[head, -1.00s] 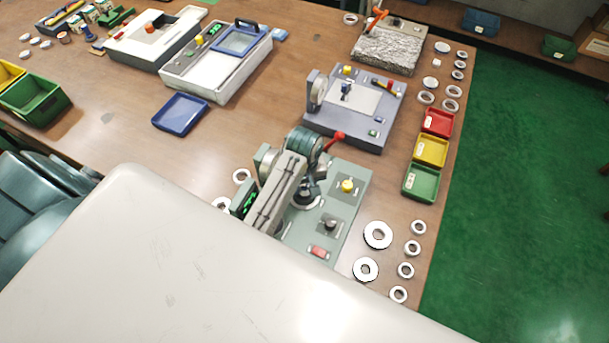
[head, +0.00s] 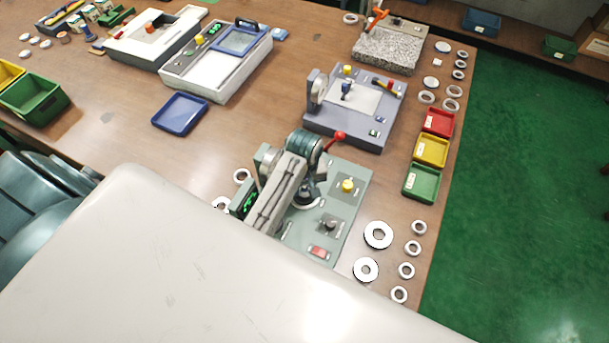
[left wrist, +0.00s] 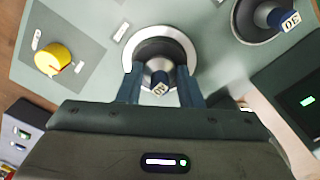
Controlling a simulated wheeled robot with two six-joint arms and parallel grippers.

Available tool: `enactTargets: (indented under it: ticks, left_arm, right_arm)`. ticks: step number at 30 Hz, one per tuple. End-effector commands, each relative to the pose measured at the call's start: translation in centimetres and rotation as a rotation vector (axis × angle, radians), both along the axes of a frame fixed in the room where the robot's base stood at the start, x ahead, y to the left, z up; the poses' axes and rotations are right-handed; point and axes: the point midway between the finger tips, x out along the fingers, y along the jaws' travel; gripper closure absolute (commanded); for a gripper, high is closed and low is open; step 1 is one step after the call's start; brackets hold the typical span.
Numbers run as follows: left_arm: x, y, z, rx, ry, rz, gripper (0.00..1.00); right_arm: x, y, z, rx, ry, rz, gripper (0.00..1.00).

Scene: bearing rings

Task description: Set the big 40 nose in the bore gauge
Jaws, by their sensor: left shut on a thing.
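The big 40 nose (left wrist: 159,84) has a blue end with a pale 40 label and a dark, wide base. My left gripper (left wrist: 160,90) is shut on it, with a finger on each side. The dark base shows inside a white ring on the pale green bore gauge (left wrist: 95,20); I cannot tell whether it is fully seated. In the head view my left gripper (head: 307,184) is over the gauge plate (head: 343,210), partly hidden by the grey and teal parts around it. A second nose, labelled 30 (left wrist: 284,19), stands to the right in the wrist view. My right gripper is not in view.
A yellow knob (head: 347,185) and a red switch (head: 319,252) are on the gauge plate. Several metal rings (head: 378,235) lie to its right. A grey-purple station (head: 375,125) stands behind it, beside red, yellow and green trays (head: 421,183).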

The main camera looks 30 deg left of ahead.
Motion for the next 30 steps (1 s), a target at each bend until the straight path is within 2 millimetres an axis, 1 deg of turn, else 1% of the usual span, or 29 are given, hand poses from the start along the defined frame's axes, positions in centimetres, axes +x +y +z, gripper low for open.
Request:
enactTargets:
  ticks: [14, 15, 17, 18, 26, 30]
  left_arm:
    - [0.0, 0.0, -1.4, 0.000, -0.001, 0.000, 1.00]
    - [0.0, 0.0, -1.3, 0.001, -0.002, 0.000, 0.61]
    - [0.0, 0.0, -1.3, 0.000, -0.001, 0.000, 0.50]
    - [0.0, 0.0, -1.3, 0.000, -0.001, 0.000, 0.42]
    - [0.0, 0.0, -1.4, 0.000, 0.000, 0.000, 0.42]
    - [0.6, 0.0, -0.4, 0.000, -0.003, -0.001, 0.42]
  right_arm:
    - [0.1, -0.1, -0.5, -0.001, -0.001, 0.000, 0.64]
    - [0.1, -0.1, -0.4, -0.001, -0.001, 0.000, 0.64]
    - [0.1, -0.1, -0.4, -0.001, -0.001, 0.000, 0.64]
    - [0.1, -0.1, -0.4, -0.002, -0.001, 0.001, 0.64]
    - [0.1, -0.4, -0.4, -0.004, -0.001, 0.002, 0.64]
    - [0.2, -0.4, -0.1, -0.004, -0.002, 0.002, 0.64]
